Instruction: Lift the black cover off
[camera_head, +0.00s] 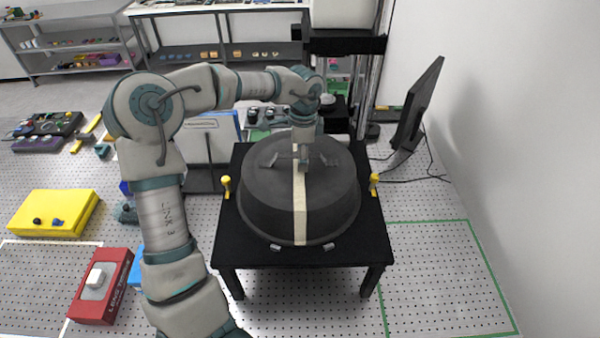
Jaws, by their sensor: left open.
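The black cover (265,195) is a large round lid with sloping sides, seated on a black table (228,243) in the middle of the view. A cream strip (300,215) runs over its top and down its front. Small handles show on the top, one at the left (270,160) and one at the right (329,160). My left gripper (303,166) points down at the middle of the cover's top, over the strip. Its jaws are open, small in view and partly hidden; I cannot tell whether they touch the cover. My right gripper is not in view.
Yellow posts stand left (226,186) and right (374,183) of the cover. A monitor (417,103) stands behind at the right. A red box (101,286) and a yellow box (54,213) lie at the left. A green-outlined area (445,275) at the right is clear.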

